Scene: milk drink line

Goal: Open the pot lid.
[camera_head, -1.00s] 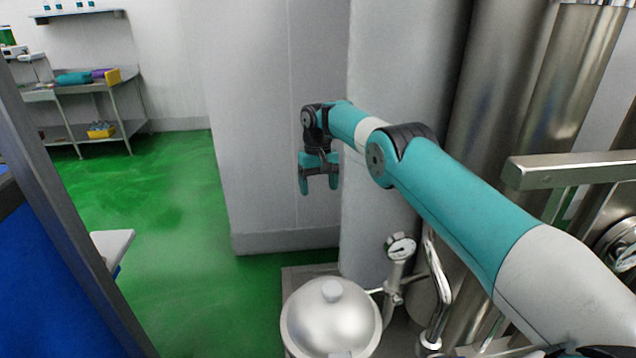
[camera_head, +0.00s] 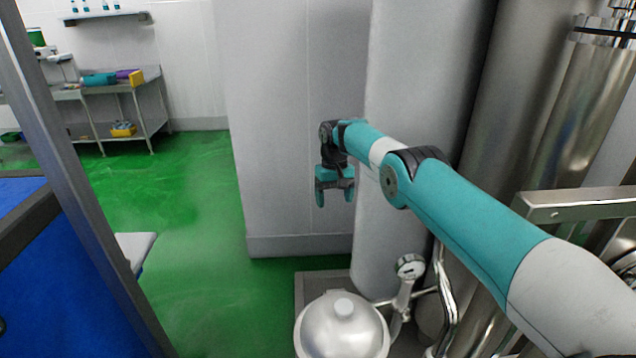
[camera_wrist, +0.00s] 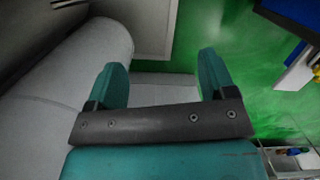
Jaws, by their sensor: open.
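The pot (camera_head: 342,335) stands at the bottom middle of the head view, cut off by the lower edge. My gripper (camera_head: 335,200) is open and empty, pointing down. It is in the air above and beyond the pot, apart from the lid. In the wrist view my gripper (camera_wrist: 164,75) shows two teal fingers spread apart with nothing between them. The pot does not show clearly in the wrist view.
A pressure gauge (camera_head: 410,266) on metal piping stands just right of the pot. A grey column (camera_head: 410,120) and large steel tanks (camera_head: 530,90) rise behind and right. A steel rail (camera_head: 580,204) is at the right. Green floor (camera_head: 200,220) lies open to the left.

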